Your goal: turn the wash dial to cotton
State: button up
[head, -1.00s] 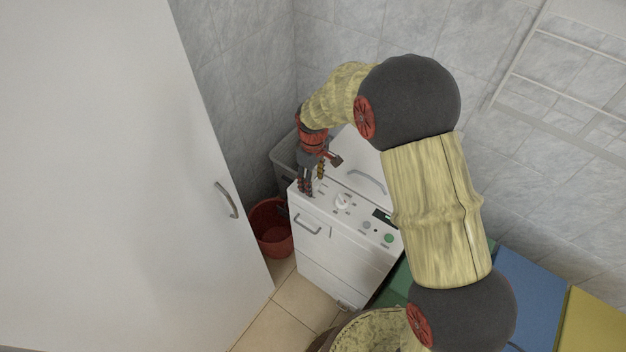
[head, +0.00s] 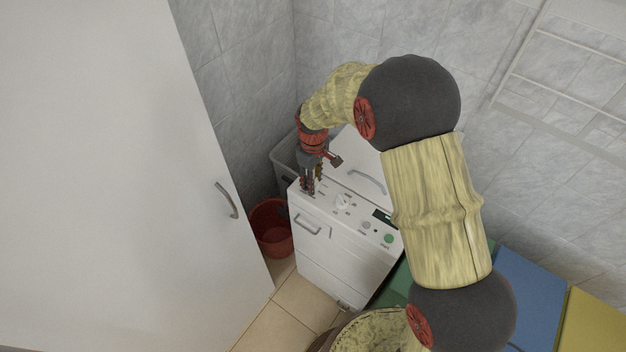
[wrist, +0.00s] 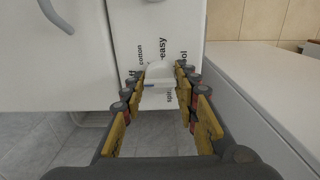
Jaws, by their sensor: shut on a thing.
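The white wash dial (wrist: 159,72) sits between my fingertips in the wrist view. Printed words around it include "cotton" at its upper left, "easy" above it and a partly hidden word ending in "ol" at the right. Which word the dial points to I cannot tell. My gripper (wrist: 161,78) is shut on the dial, with one finger on each side. In the head view my gripper (head: 308,191) points down at the left end of the white washing machine's top panel (head: 325,203), and its fingers hide the dial there.
Another white knob (head: 342,202) stands just right of my gripper, with a dark display (head: 382,216) and a green button (head: 388,239) further right. A red bucket (head: 272,228) and white cabinet door (head: 120,190) are at left.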

jog(key=m+p, duration=0.1)
jog(key=m, duration=0.3)
jog(key=shift+r+m+p, duration=0.1)
jog(key=shift+m+p, duration=0.2)
jog(key=shift+p, duration=0.1)
jog(key=shift+m+p, duration=0.6)
jog(key=shift+m, duration=2)
jog(key=o, duration=1.2)
jog(key=shift+c, duration=0.2)
notch_tip(320, 180, up, 12)
